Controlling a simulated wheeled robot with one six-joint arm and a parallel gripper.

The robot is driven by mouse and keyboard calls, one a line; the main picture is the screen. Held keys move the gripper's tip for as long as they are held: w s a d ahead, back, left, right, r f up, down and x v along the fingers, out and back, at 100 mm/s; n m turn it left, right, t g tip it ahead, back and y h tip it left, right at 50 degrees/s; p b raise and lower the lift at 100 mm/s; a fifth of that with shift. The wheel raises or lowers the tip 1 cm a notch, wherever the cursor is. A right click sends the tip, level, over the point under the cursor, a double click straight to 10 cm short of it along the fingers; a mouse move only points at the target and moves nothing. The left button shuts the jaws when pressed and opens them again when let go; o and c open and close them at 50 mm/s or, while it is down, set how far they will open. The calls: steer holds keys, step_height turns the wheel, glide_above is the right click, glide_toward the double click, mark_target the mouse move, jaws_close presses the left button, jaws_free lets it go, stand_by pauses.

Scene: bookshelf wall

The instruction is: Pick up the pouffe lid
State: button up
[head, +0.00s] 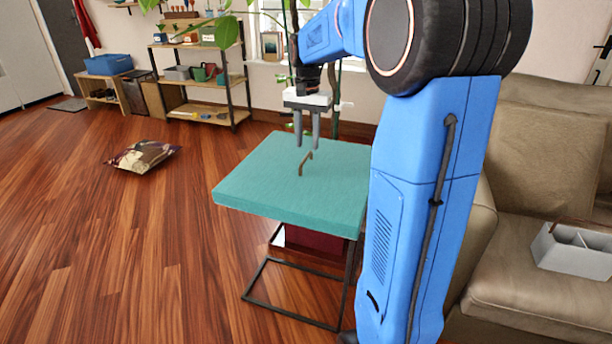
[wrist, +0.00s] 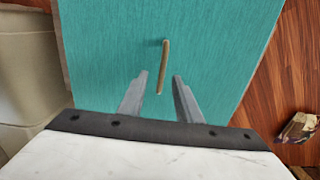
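The pouffe lid (head: 260,185) is a flat teal square slab lying on a dark metal frame in the head view. It also fills most of the wrist view (wrist: 110,45). A thin brown strap handle (head: 304,164) stands up from its top; it shows in the wrist view (wrist: 164,68) too. My gripper (head: 308,147) points down above the lid, close to the handle. Its two grey fingers (wrist: 159,78) are apart with nothing between their tips; the near end of the handle lies about between them in the picture. The head view cannot settle whether the fingers touch the handle.
Under the lid is an open dark frame (head: 290,310) with a dark red part inside. A beige sofa (head: 510,270) with a grey caddy (head: 575,250) stands at right. A patterned cushion (head: 143,156) lies on the floor at left. Shelves and a plant stand behind. The left floor is mostly free.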

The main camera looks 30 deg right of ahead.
mark_target(306, 157)
steer(key=shift+w+a+f, duration=0.15)
steer(key=shift+f, duration=2.05)
jaws_close()
steer(key=shift+r, duration=0.1)
